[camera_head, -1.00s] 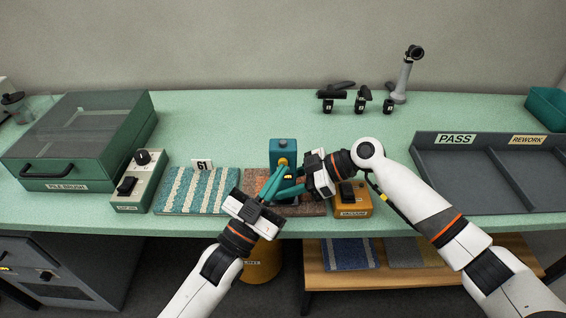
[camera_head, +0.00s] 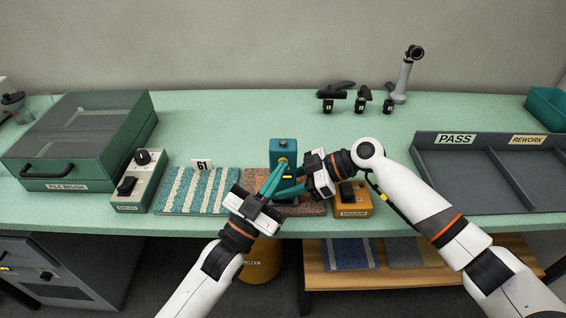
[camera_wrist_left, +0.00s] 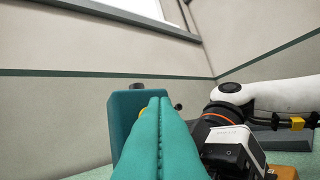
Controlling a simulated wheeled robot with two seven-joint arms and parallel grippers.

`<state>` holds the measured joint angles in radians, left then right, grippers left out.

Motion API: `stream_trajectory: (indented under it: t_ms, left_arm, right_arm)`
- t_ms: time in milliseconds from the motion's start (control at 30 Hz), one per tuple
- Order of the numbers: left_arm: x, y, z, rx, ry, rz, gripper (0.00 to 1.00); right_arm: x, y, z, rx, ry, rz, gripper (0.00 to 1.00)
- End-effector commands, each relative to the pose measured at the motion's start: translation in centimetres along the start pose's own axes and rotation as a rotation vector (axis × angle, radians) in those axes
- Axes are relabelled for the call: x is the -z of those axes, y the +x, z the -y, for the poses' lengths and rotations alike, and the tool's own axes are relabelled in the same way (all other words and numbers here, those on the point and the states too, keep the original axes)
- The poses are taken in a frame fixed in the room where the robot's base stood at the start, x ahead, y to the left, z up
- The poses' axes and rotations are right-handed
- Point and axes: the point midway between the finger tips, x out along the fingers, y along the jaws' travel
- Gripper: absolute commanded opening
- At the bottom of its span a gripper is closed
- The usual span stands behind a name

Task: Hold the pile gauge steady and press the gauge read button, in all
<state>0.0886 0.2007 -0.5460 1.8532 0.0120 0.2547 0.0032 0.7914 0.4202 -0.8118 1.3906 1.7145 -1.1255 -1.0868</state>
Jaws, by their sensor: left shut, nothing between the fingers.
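The pile gauge (camera_head: 284,146) is an upright teal block with a yellow button on its front, standing on a brown carpet sample. It also shows in the left wrist view (camera_wrist_left: 122,105), with a dark knob on top. My left gripper (camera_head: 282,164) is shut and empty, its fingertips just in front of the button. I cannot tell whether they touch it; the fingers (camera_wrist_left: 158,130) hide part of the gauge in the wrist view. My right gripper (camera_head: 284,190) reaches in from the right at the gauge's lower part. Its grip there is partly hidden.
A blue-and-cream striped sample (camera_head: 196,190) with tag 61 (camera_head: 202,164) lies left of the gauge. An orange vacuum box (camera_head: 355,209) is close on the right. The pile brush case (camera_head: 70,175), a switch box (camera_head: 140,180) and the PASS/REWORK tray (camera_head: 480,206) stand farther out.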

Motion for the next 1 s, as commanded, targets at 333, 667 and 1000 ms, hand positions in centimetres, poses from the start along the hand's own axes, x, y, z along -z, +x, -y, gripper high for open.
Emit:
stream_trajectory:
  t_ms: [333, 667, 1000]
  left_arm:
    - [-0.6, -1.0, 0.7, -0.001, 0.000, -0.002, 0.00]
    - [-0.9, -1.2, 0.8, 0.000, 0.001, 0.000, 0.00]
    - [-2.0, -2.9, 2.0, 0.000, -0.002, -0.002, 0.00]
  right_arm:
    - [0.1, 0.1, -0.1, -0.002, -0.001, -0.001, 0.24]
    - [0.1, 0.1, -0.1, -0.002, 0.000, -0.001, 0.24]
    - [0.1, 0.1, -0.1, -0.001, 0.000, -0.001, 0.24]
